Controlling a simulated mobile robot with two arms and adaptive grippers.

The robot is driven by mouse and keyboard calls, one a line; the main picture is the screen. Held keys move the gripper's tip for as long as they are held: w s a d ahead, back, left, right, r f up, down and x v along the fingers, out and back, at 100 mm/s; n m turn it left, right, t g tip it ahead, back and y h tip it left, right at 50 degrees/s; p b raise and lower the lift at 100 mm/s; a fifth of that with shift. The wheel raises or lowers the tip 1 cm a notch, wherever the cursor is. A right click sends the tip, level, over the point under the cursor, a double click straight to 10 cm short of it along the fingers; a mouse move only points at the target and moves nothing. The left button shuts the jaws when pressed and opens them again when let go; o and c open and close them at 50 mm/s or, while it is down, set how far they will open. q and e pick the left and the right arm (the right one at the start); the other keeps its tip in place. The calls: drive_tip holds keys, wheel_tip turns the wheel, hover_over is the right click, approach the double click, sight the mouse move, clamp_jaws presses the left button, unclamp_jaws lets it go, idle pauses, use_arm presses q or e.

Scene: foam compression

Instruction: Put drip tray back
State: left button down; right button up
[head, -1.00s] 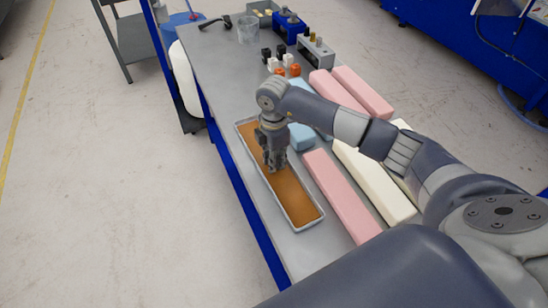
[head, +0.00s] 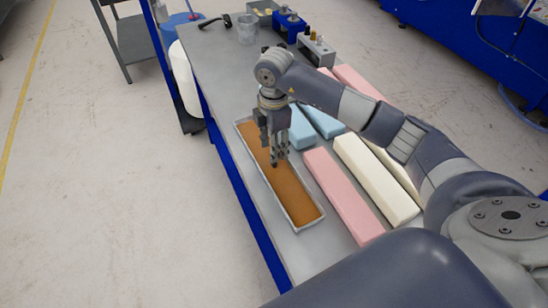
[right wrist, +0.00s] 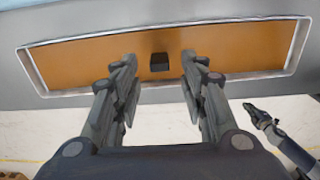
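The drip tray (head: 311,223) is a long, shallow tray with a light metal rim and an orange-brown inside. It lies on the bench along its left edge, and it spans the top of the right wrist view (right wrist: 91,62). My right gripper (head: 280,162) points down above the tray, apart from it as far as I can see. Its fingers (right wrist: 160,62) are spread with nothing between them. A small dark block shows inside the tray beyond the fingertips. My left gripper (right wrist: 262,117) shows small at the lower right of the right wrist view; its opening is unclear.
Pink (head: 343,198), cream (head: 378,180) and blue (head: 300,130) foam blocks lie right of the tray. A clear beaker (head: 247,30) and small equipment stand at the bench's far end. The bench (head: 215,80) is bare beyond the tray; its left edge is close.

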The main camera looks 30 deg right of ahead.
wheel_tip(320, 180, up, 7)
drive_tip(key=b, duration=0.1)
drive_tip(key=shift+f, duration=0.2)
